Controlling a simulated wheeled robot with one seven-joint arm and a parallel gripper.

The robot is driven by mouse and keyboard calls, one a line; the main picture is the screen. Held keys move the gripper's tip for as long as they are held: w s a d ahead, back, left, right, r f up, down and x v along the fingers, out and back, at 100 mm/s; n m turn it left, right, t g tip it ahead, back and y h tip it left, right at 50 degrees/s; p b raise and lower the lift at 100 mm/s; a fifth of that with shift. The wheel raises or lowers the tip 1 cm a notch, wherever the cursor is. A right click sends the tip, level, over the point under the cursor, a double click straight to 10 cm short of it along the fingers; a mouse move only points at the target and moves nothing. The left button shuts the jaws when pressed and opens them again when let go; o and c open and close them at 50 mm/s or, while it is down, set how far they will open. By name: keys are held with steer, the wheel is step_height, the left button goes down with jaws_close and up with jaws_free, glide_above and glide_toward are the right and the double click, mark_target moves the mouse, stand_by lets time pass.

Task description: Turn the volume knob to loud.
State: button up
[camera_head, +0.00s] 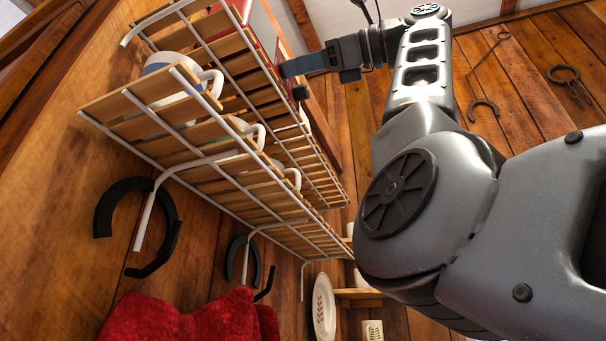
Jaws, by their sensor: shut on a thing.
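A red box-like device (262,27), which looks like a radio, sits on the slatted wooden shelf rack at the top of the head view. Much of it is cut off by the frame edge and hidden behind the rack. My gripper (286,69) reaches in from the right, with its blue-grey fingers against the front of the device. It is shut on what appears to be the volume knob, which the fingers hide. A small dark round knob (300,92) shows just below the fingers. The knob's setting cannot be read.
The slatted rack (215,150) with white metal wires holds a white bowl or cup (172,68) and several mugs. Black horseshoes (136,225) hang below it. A red cloth (190,320) and a white plate (323,306) are at the bottom. My arm fills the right side.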

steer(key=shift+f+m, duration=0.1)
steer(key=shift+m, duration=0.6)
steer(key=o, duration=1.1)
steer(key=shift+c, duration=0.2)
steer(key=shift+d, duration=0.1)
steer(key=b+v, duration=0.2)
steer(key=v, duration=0.5)
steer(key=shift+s+d, duration=0.2)
steer(key=shift+d, duration=0.05)
